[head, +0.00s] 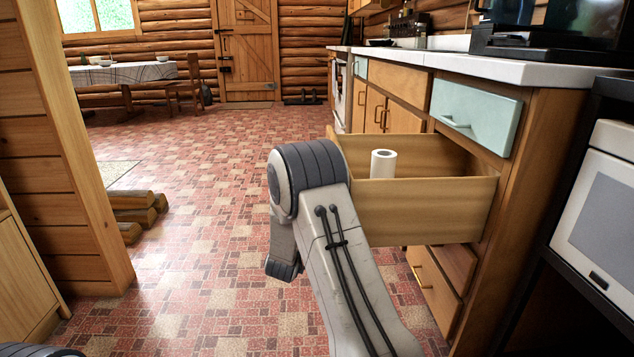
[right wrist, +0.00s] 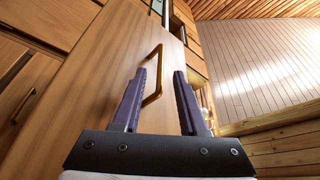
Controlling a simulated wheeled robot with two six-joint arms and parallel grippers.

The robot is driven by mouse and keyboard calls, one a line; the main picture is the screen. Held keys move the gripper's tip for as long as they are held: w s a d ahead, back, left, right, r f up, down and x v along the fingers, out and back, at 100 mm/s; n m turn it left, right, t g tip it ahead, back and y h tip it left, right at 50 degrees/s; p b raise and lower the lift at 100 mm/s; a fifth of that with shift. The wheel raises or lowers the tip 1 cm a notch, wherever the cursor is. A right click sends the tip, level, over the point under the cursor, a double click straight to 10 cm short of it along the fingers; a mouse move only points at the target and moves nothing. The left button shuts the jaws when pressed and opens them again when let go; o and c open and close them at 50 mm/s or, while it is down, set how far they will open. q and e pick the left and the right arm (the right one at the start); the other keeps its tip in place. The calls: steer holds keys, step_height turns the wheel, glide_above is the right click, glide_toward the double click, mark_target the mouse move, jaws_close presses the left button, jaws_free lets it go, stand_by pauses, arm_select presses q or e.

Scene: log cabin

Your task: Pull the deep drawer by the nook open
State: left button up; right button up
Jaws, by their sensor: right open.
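The deep drawer (head: 425,210) is a wooden box drawer standing pulled out from the counter cabinet in the head view, with a white paper roll (head: 383,164) inside. Its front panel (right wrist: 115,65) fills much of the right wrist view and carries a bronze bar handle (right wrist: 157,75). My right gripper (right wrist: 161,74) is open, with the handle showing between its two dark fingers. I cannot tell whether a finger touches the handle. In the head view my right arm covers part of the drawer's front end, and the gripper is hidden. My left gripper is out of view.
A pale green drawer (head: 476,112) is shut above the open one, under the white countertop (head: 480,67). A lower wooden drawer (head: 433,290) is below. A white microwave (head: 605,200) stands at right. Logs (head: 137,210) lie by the left post. The tiled floor between is clear.

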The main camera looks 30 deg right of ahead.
steer(key=p+v, duration=0.1)
steer(key=v, duration=0.4)
steer(key=shift+s+a+f, duration=0.1)
stand_by(0.3)
